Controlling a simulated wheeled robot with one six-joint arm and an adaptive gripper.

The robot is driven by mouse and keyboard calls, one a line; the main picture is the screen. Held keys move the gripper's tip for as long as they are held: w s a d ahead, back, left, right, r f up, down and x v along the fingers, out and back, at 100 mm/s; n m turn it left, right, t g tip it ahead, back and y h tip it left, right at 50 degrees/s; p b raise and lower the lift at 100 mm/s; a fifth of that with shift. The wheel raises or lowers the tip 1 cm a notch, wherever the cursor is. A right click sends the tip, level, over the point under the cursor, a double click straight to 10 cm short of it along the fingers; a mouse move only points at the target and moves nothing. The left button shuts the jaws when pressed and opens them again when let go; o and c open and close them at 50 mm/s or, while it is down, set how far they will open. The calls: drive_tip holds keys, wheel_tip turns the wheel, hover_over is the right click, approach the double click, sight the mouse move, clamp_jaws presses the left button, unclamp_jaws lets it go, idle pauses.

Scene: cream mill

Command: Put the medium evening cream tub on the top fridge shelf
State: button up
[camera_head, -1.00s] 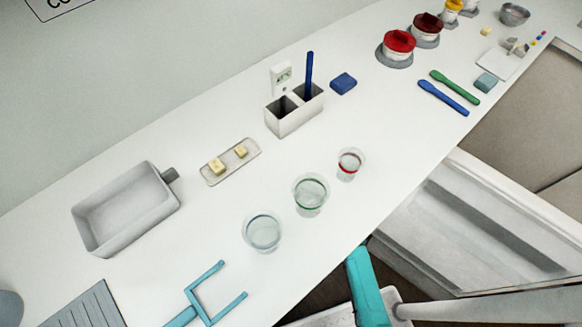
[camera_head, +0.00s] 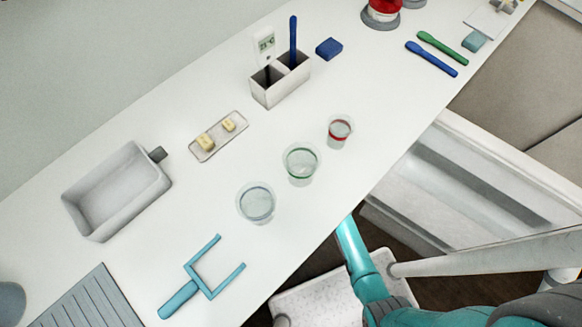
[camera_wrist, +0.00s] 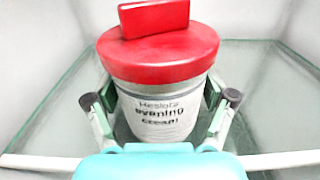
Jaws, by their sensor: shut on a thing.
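The cream tub (camera_wrist: 160,118) is white with a broad red lid (camera_wrist: 158,58) and a red tab on top. Its label reads "evening cream". My gripper (camera_wrist: 164,98) is shut on the tub, one finger on each side, and the tub looks upright. Around and beneath it in the wrist view is a glass shelf (camera_wrist: 262,95) between pale walls. I cannot tell whether the tub's base touches the glass, nor which shelf this is. The gripper and tub are out of the head view.
A white bar (camera_wrist: 40,162) runs along the shelf's near edge. Glass is clear on both sides of the tub. In the head view, a counter (camera_head: 120,255) carries several clear cups, a pan (camera_head: 118,190) and a holder (camera_head: 280,82). A white open unit (camera_head: 480,190) stands below its edge.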

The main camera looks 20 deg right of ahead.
idle(0.3)
drive_tip(key=o, duration=1.3)
drive_tip(key=shift+f, duration=0.15)
drive_tip(key=shift+o, duration=0.2)
drive_tip(key=shift+s, duration=0.1)
drive_tip(key=v, duration=1.2)
